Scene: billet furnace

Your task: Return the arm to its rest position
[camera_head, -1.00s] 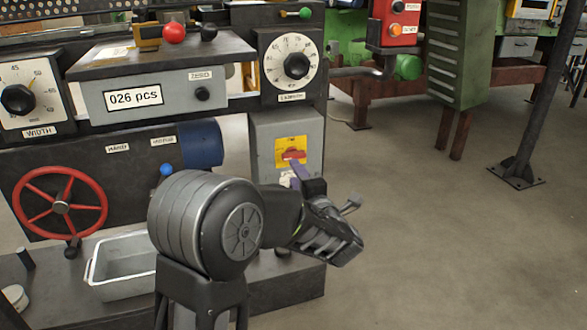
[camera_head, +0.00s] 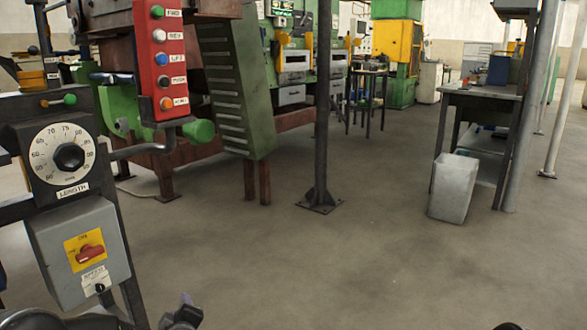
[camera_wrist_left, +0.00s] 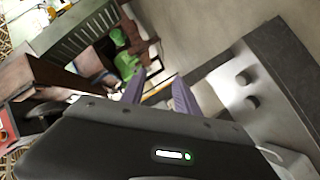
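My left gripper (camera_head: 186,303) shows at the bottom edge of the head view, low and to the right of the grey switch box (camera_head: 62,232). Most of it and its arm are cut off by the frame. In the left wrist view its two purple fingers (camera_wrist_left: 158,78) stand apart, with nothing seen between them but the background. My right gripper is not in view; only a small dark shape shows at the bottom right edge of the head view.
The length dial (camera_head: 68,157) and switch box stand close on the left. A red button panel (camera_head: 163,60) hangs behind them. A dark post (camera_head: 320,150) rises from the floor. A grey bin (camera_head: 453,188) stands at right. The middle floor (camera_head: 330,260) is clear.

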